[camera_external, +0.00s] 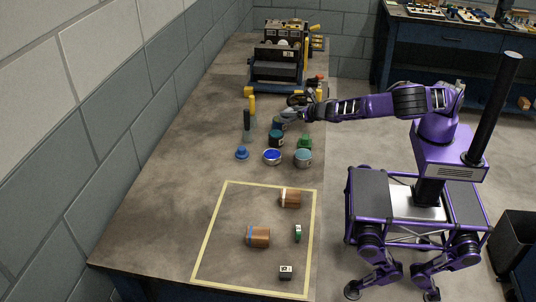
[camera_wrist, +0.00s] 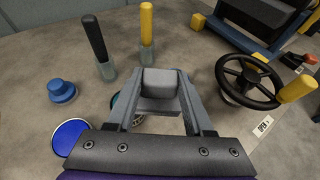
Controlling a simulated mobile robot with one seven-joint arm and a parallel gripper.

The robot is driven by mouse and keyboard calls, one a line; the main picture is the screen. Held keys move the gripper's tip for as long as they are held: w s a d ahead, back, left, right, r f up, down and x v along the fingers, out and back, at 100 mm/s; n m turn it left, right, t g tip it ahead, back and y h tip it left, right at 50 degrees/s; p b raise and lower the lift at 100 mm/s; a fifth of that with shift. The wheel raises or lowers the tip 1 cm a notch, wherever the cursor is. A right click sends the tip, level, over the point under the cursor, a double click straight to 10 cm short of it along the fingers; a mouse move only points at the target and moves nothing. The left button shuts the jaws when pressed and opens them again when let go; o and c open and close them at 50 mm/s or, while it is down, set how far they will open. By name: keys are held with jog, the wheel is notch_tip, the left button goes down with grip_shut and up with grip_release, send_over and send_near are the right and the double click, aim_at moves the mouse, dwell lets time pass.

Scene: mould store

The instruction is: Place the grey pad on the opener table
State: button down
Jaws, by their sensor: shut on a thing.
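My gripper (camera_wrist: 162,92) is shut on a grey block-shaped pad (camera_wrist: 160,80), which sits between the two fingers in the wrist view. In the external view my gripper (camera_external: 287,115) is over the workbench, among the jars and tools, and the pad is too small to make out there. A dark blue machine with yellow feet (camera_external: 278,78) stands behind my gripper, with a black handwheel (camera_wrist: 248,82) at its front. It looks like the opener; its lower part also shows at upper right in the wrist view (camera_wrist: 262,28).
Black-handled (camera_wrist: 94,40) and yellow-handled (camera_wrist: 147,28) tools stand upright beyond the pad. A blue knob (camera_wrist: 61,90) and a blue-topped jar (camera_wrist: 70,137) are at left. Bare bench (camera_external: 175,150) lies left of the jars.

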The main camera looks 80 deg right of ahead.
jog(key=s+d+m+g+h, duration=0.2)
jog(key=s+d, duration=0.5)
jog(key=shift+t, duration=0.3)
jog(key=f, duration=0.1)
jog(key=f+b, duration=0.1)
jog(key=f, duration=0.3)
jog(key=shift+s+d+b, duration=0.2)
jog(key=shift+s+b, duration=0.1)
jog(key=shift+f+b, duration=0.5)
jog(key=shift+f, duration=1.7)
jog(key=shift+f, duration=0.15)
jog(key=shift+c, duration=1.4)
grip_release()
